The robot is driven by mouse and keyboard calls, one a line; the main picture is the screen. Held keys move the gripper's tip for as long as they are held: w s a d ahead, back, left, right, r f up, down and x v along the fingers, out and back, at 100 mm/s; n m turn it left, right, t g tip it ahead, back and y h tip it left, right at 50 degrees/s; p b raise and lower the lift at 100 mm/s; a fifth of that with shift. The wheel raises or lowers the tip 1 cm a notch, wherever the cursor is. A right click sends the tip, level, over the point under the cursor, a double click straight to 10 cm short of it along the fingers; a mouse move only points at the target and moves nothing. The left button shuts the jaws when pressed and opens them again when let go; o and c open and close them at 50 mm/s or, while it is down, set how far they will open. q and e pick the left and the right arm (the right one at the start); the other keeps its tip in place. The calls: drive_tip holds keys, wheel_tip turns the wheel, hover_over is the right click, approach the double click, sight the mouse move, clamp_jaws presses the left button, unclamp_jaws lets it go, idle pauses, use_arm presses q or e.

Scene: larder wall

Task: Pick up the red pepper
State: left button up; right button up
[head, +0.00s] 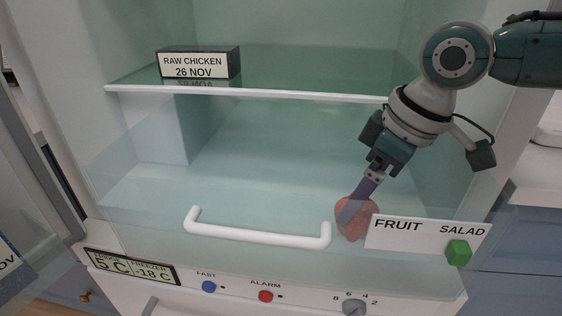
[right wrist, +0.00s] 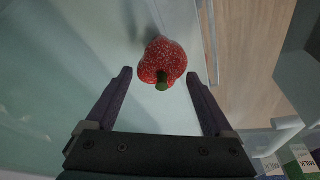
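The red pepper (head: 355,219) lies inside the clear-fronted fridge drawer, toward its right side, seen through the see-through front. In the right wrist view the pepper (right wrist: 162,60) is red with pale speckles and a green stem toward me. My right gripper (head: 352,212) reaches down into the drawer at the pepper. In the right wrist view my right gripper (right wrist: 160,76) is open, with one finger on each side of the pepper and a visible gap to both. The pepper sits around and beyond the fingertip line. My left gripper is not in view.
The drawer has a white handle (head: 257,234) and a "FRUIT SALAD" label (head: 428,237) with a green block (head: 458,252). A glass shelf (head: 250,93) above holds a "RAW CHICKEN" box (head: 198,63). The drawer's middle and left look empty.

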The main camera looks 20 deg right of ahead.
drive_tip(key=c, duration=1.2)
drive_tip(key=shift+o, duration=0.2)
drive_tip(key=shift+r, duration=0.1)
